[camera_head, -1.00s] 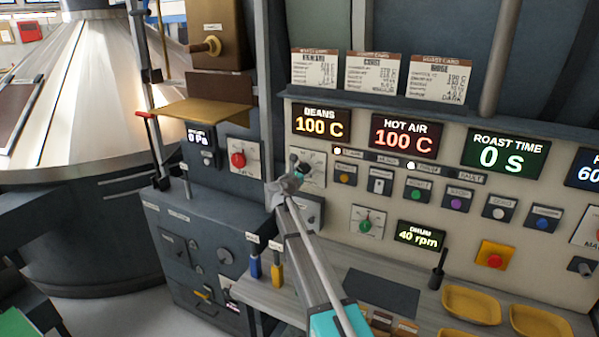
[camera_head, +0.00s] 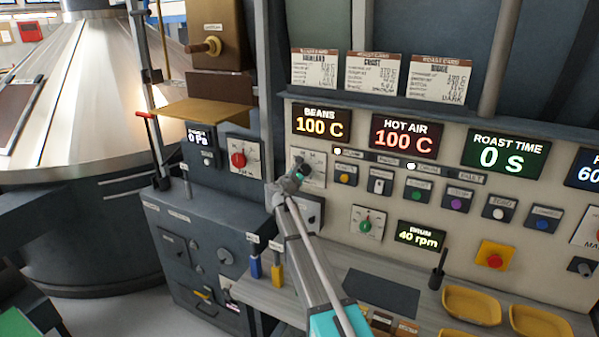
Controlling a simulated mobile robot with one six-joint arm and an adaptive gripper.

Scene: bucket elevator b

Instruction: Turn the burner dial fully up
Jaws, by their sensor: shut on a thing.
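A pale square dial plate (camera_head: 318,176) is on the panel just below the BEANS display. I take it for the burner dial; its lettering is too small to read. My gripper (camera_head: 302,169) is at this plate, in front of its middle, and is shut on the dial's knob. The gripper hides the knob, so its pointer and setting cannot be told. My arm reaches up to it from the bottom of the picture.
A second dial plate (camera_head: 316,208) sits just below, partly behind my arm. A green dial (camera_head: 366,225) and a red dial (camera_head: 239,159) are on either side. Displays (camera_head: 322,122) and a row of buttons (camera_head: 411,189) run along the panel. Yellow trays (camera_head: 471,304) stand on the counter.

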